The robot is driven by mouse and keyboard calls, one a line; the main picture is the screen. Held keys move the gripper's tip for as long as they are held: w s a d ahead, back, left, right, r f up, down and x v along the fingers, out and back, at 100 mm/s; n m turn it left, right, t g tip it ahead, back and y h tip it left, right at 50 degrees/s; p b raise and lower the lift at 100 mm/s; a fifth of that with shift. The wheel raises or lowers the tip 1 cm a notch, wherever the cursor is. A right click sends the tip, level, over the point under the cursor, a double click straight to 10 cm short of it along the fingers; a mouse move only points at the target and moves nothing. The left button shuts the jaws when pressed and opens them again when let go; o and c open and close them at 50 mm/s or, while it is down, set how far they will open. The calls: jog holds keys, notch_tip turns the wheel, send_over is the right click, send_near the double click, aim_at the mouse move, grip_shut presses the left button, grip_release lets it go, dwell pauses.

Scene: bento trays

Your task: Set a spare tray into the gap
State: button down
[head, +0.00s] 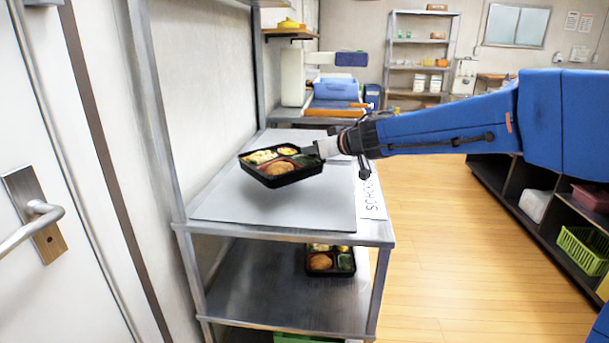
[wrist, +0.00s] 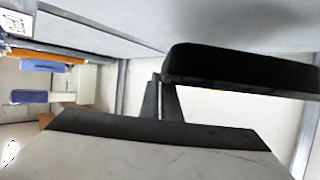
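A black bento tray (head: 262,181) with food in its compartments is at my gripper (head: 313,152), over the grey mat (head: 225,208) on the rack's upper shelf. My gripper is shut on the tray's right edge, and the tray appears raised above the mat. In the wrist view the tray's dark side (wrist: 240,70) is at the gripper's fingertips (wrist: 163,84). A second filled bento tray (head: 331,272) sits on the lower shelf, partly hidden by the upper shelf. The upper shelf shows no other tray, and I cannot make out a gap in a row.
The metal rack's upper shelf (head: 290,235) has a front edge and posts near the tray. A white sign (head: 371,195) lies along its right side. Behind are a blue machine (head: 337,90) and orange bar (head: 335,112). Open floor (head: 450,260) is to the right.

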jog(key=shift+f, duration=3.4)
jog(key=shift+f, duration=0.1)
jog(key=c, duration=2)
grip_release()
jog(key=shift+d, duration=0.1)
jog(key=v, duration=1.2)
